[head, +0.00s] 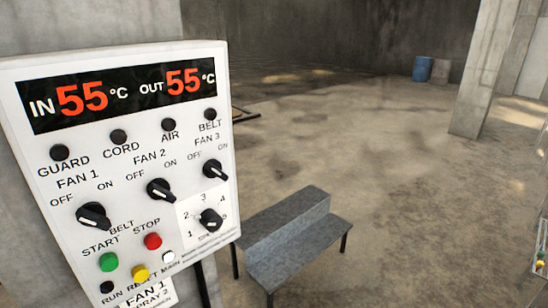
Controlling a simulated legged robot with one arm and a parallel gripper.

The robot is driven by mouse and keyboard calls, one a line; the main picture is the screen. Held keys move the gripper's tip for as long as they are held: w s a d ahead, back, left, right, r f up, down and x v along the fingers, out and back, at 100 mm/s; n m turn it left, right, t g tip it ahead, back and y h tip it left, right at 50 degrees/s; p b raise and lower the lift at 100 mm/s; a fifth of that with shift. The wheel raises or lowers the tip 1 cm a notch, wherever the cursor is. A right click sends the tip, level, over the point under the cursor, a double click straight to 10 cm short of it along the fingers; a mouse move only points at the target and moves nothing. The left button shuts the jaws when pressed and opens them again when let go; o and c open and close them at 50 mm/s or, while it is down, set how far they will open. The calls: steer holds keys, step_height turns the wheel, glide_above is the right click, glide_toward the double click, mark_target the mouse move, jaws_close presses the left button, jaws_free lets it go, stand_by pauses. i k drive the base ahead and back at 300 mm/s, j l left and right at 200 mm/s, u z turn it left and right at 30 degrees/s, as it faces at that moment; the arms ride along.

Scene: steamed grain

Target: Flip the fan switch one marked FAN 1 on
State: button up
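A white control panel (150,135) fills the left of the head view, tilted and close. The FAN 1 switch (95,216) is a black rotary knob at the panel's left, below its FAN 1 label, with OFF at upper left and ON at upper right. Its bar slants from upper left to lower right, its upper-left end on the OFF side. The FAN 2 knob (160,190) and FAN 3 knob (214,169) look to be turned the same way. My gripper is not in view.
The panel also has a display (125,92) reading IN 55 and OUT 55, a numbered dial (210,219), a green button (108,262) and a red button (152,241). A grey bench-like stand (295,235) is right of the panel. Open concrete floor (400,180) lies beyond.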

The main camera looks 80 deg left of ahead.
mark_target(91, 214)
steer(key=u, duration=3.6)
